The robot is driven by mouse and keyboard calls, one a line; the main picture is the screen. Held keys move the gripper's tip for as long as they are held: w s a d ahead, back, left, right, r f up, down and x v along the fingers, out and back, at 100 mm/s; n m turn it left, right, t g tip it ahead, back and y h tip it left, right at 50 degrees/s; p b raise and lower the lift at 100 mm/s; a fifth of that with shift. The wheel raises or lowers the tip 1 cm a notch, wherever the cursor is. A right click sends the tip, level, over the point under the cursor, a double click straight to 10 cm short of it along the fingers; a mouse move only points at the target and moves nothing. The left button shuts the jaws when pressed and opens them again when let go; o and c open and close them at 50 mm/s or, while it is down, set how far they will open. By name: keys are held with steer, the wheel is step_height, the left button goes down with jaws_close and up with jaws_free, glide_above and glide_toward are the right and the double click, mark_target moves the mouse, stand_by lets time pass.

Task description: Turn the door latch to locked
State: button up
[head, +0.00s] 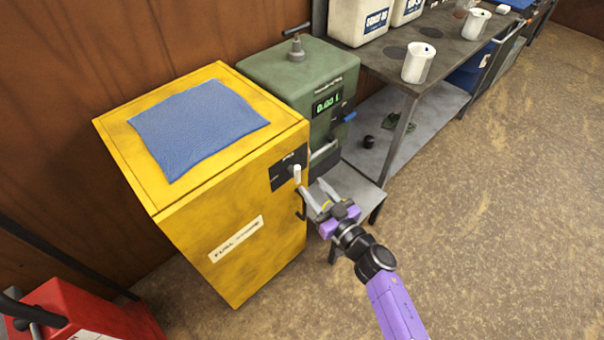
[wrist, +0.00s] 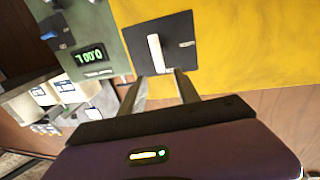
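The yellow fuel cabinet (head: 237,195) has a dark latch plate (head: 287,171) near the top right of its front door. A pale latch handle (head: 297,174) stands on that plate; in the head view it looks close to upright. In the wrist view the same handle (wrist: 156,54) sits on the dark plate (wrist: 166,45), with small markings too blurred to read. My gripper (head: 315,196) is just in front and to the right of the handle. Its two fingers (wrist: 161,89) are apart, with the handle's near end at or just beyond the gap. I cannot tell whether they touch it.
A blue cloth (head: 197,125) lies on the cabinet top. A green dispenser (head: 305,80) with a display stands close on the right, beside a workbench (head: 440,45) with containers and cups. A red can (head: 80,312) is at lower left. Floor at right is clear.

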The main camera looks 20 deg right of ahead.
mark_target(299, 171)
steer(key=w, duration=0.2)
steer(key=w+b, duration=0.1)
steer(key=w, duration=0.1)
steer(key=w+a, duration=0.1)
steer(key=w, duration=0.1)
steer(key=shift+w+a, duration=0.1)
steer(key=shift+w, duration=0.15)
jaws_close()
